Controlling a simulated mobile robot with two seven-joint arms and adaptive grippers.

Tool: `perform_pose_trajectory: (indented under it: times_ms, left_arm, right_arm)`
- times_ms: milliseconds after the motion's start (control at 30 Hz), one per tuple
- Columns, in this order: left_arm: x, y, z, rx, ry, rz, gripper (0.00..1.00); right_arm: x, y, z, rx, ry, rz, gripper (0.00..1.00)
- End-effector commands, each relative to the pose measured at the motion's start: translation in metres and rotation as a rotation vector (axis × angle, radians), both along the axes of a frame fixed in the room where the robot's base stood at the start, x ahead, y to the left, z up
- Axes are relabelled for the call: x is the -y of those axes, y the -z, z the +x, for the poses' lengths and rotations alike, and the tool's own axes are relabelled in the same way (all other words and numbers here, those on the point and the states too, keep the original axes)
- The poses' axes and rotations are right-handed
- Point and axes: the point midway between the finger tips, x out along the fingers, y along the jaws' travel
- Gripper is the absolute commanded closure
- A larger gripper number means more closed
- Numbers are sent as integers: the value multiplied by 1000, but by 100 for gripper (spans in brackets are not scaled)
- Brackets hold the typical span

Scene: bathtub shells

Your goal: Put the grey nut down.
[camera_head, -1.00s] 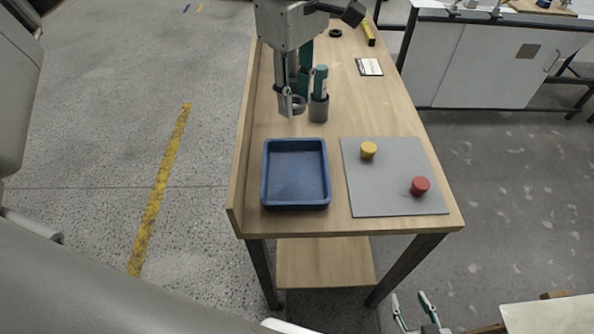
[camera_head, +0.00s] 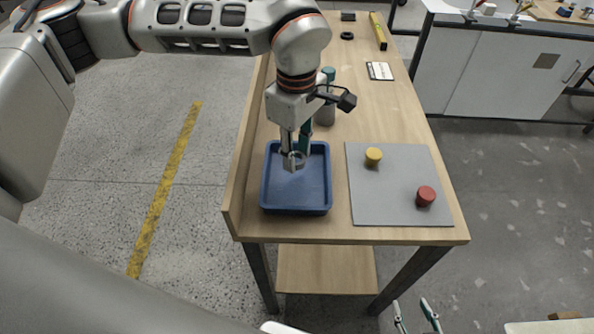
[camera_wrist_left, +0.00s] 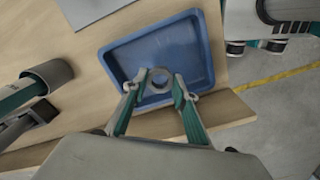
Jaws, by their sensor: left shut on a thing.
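My left gripper (camera_head: 294,157) is shut on the grey nut (camera_head: 298,161), a ring, and holds it over the blue tray (camera_head: 265,190). The left wrist view also shows the nut (camera_wrist_left: 158,95) between the fingertips, with the tray (camera_wrist_left: 205,50) behind it. I cannot tell how high the nut is above the tray floor. Nothing else shows in the tray. My right gripper (camera_head: 415,316) is at the bottom edge of the head view, its fingers apart and empty, away from the table.
A grey mat (camera_head: 385,205) right of the tray bears a yellow knob (camera_head: 373,156) and a red knob (camera_head: 426,195). A card (camera_head: 380,71), dark ring (camera_head: 347,36) and yellow level (camera_head: 378,30) lie farther back.

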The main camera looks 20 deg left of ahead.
Motion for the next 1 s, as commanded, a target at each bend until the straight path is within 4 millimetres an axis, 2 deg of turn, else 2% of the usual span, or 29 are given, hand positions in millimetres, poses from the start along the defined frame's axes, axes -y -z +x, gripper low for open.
perform_pose_trajectory:
  times_ms: [100, 333, 567, 967, 1000]
  left_arm:
    - [0, 16, 0, -1, -1, 0, 97]
    - [0, 30, 0, 0, 0, 0, 97]
    - [0, 61, -1, -2, 0, 0, 97]
    - [0, 66, 0, 1, 0, 0, 97]
    - [0, 66, 0, 1, 0, 0, 67]
  right_arm:
    - [1, 0, 1, 2, 0, -2, 60]
    - [2, 0, 2, 5, 1, -4, 60]
    - [2, 2, 2, 5, -1, -6, 60]
    - [3, 1, 3, 7, -1, -7, 60]
    - [3, 1, 4, 8, -1, -7, 60]
